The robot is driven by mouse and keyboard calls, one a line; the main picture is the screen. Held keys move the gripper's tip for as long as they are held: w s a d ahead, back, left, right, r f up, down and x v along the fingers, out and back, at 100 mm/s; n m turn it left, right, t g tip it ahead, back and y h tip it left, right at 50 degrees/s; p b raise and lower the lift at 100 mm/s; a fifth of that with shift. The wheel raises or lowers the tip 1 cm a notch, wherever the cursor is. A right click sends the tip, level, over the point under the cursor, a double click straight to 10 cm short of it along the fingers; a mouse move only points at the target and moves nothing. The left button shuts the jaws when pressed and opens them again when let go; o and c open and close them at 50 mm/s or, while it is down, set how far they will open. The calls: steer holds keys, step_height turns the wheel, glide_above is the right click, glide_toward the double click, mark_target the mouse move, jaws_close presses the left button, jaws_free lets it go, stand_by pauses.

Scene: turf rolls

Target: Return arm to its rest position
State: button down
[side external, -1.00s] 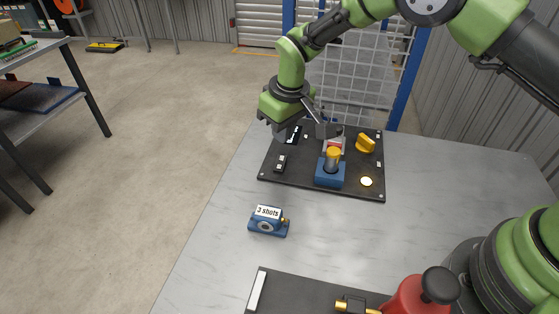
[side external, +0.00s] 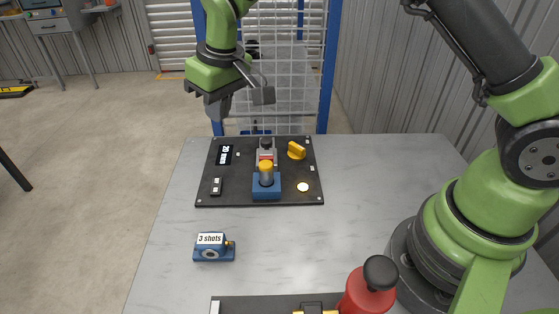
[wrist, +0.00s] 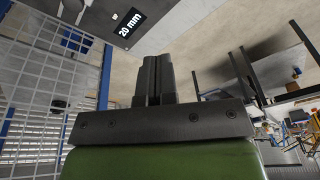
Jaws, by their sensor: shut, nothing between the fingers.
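My gripper (side external: 222,108) hangs in the air above and behind the far left part of the black panel (side external: 235,193) in the side external view, clear of it. In the wrist view my gripper's fingers (wrist: 153,72) are together with nothing between them.
A small blue device with a "3 shots" label (side external: 211,247) sits on the grey table (side external: 370,190). A red piece with a black knob (side external: 367,293) stands at the front edge near a second dark panel. A wire mesh fence (side external: 285,60) with blue posts rises behind the table.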

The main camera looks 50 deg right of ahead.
steer(key=s+d+r+m+t, duration=0.3)
steer(key=s+d+r, duration=0.2)
steer(key=s+r, duration=0.8)
steer(key=s+d+m+t, duration=0.1)
steer(key=s, duration=0.5)
steer(key=s+d+r+m+y, duration=0.1)
steer(key=s, duration=0.6)
steer(key=shift+d+r+m+t, duration=0.25)
steer(key=shift+m+t, duration=0.15)
